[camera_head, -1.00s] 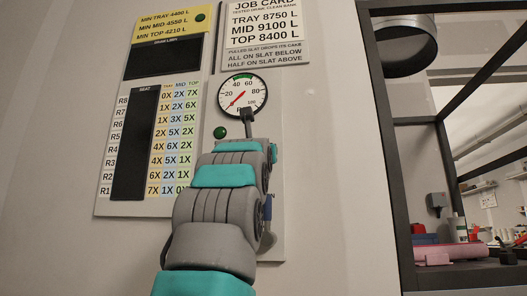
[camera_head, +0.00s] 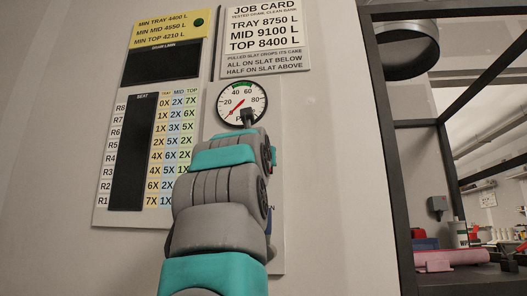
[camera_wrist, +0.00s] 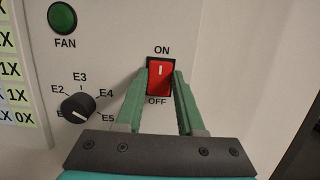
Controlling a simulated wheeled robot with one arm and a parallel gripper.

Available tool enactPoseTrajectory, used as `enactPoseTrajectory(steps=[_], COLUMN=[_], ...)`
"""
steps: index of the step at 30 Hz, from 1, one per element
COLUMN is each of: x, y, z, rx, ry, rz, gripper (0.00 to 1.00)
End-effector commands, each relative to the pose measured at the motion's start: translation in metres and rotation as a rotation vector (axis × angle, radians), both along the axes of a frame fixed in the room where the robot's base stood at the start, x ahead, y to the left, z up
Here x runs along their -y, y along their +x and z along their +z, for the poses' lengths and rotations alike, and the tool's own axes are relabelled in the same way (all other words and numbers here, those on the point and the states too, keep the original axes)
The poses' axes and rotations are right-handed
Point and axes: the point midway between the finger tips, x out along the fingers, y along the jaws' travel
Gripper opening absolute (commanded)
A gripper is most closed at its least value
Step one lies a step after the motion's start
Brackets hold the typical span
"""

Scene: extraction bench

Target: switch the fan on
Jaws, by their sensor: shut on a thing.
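The red rocker switch (camera_wrist: 160,76) is in the wrist view, in a dark frame on the pale panel, with ON printed above it and OFF below. My gripper (camera_wrist: 161,82) is shut on the switch, with one green finger at its left side and one at its right. A white bar mark shows on the upper half of the rocker; I cannot tell which way it is tipped. The round green lamp (camera_wrist: 62,18) labelled FAN is at the upper left and looks dull. In the head view my arm hides the switch, lamp and fingers.
A black rotary knob (camera_wrist: 77,106) with E marks sits left of the switch, close to my left finger. In the head view a round gauge (camera_head: 242,102) is just above my arm. A dark-framed enclosure (camera_head: 392,150) with a round duct (camera_head: 408,50) stands at the right.

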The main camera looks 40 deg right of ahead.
Motion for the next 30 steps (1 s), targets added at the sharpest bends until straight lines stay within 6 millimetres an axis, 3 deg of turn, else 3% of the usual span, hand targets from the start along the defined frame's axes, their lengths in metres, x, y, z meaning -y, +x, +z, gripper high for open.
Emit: enactPoseTrajectory(steps=[2,21,22,30], x=[-0.0001,-0.0003,-0.0003,0.0000], y=[-0.0001,0.0000,0.0000,-0.0002], z=[0.0116,0.0053,0.0054,0.0052], rx=[-0.031,-0.102,-0.101,-0.102], ry=[0.036,0.119,0.119,0.119], rz=[0.004,-0.001,-0.001,-0.001], gripper=[0.00,0.00,0.41,0.68])
